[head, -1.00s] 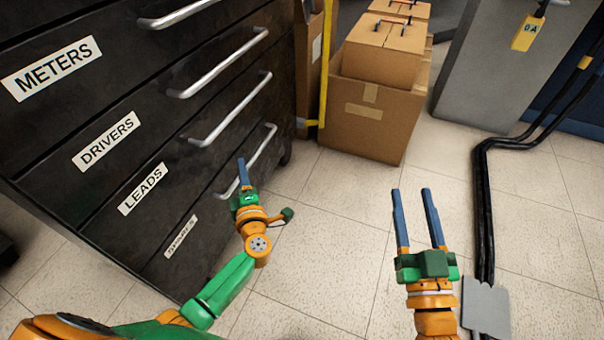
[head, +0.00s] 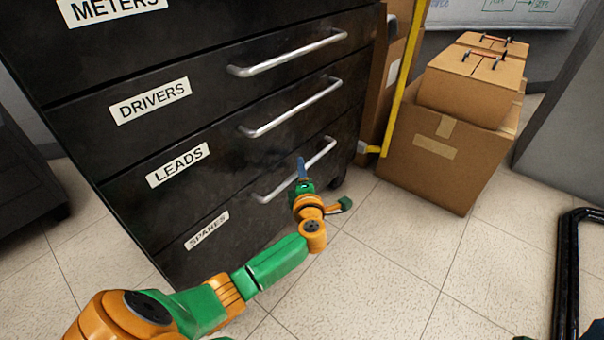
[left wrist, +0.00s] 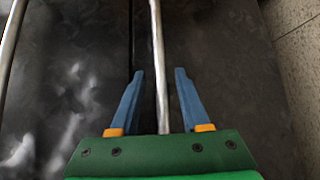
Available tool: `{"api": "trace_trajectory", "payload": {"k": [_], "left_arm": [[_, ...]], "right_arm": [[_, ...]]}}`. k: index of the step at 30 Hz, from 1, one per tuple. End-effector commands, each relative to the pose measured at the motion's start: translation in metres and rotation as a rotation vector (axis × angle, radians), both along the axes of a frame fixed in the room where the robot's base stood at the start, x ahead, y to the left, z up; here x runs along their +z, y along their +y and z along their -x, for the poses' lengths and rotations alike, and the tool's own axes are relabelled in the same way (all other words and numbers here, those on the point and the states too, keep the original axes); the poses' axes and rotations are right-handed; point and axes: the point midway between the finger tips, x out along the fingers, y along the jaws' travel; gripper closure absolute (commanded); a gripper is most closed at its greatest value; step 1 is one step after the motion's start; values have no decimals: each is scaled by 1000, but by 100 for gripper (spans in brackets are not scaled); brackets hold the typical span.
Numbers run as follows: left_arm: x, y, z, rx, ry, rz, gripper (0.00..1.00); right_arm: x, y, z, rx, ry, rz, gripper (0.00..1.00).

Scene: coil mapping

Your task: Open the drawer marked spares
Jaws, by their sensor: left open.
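The drawer marked SPARES (head: 180,250) is the lowest visible drawer of a black cabinet and is shut, its front flush. Its silver bar handle (head: 275,192) runs along the right part of the front. My left gripper (head: 302,168) is at this handle and hides part of it. In the left wrist view, the two blue fingers of my left gripper (left wrist: 158,85) are spread apart. The handle bar (left wrist: 157,60) runs between them, with a gap visible on each side. My right gripper's fingers do not show; only small green bits show at the bottom right edge.
Drawers marked LEADS (head: 178,165), DRIVERS (head: 150,102) and METERS (head: 110,8) are above, all shut. Cardboard boxes (head: 430,165) stand right of the cabinet beside a yellow post (head: 404,80). The tiled floor (head: 390,260) in front is clear.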

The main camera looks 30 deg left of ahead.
Motion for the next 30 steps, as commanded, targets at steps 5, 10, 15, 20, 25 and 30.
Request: {"api": "trace_trajectory", "payload": {"k": [5, 10, 15, 20, 25, 30], "left_arm": [[-4, 9, -10, 1, -1, -1, 54], [-2, 10, -12, 1, 0, 0, 54], [-2, 10, -11, 1, 0, 0, 75], [-3, 10, -11, 1, 0, 0, 100], [-3, 10, -11, 1, 1, 1, 100], [-3, 10, -11, 1, 1, 1, 100]], "right_arm": [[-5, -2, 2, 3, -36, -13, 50], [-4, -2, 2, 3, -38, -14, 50], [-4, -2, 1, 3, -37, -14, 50], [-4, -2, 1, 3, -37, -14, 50], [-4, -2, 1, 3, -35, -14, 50], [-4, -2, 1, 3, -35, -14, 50]]}}
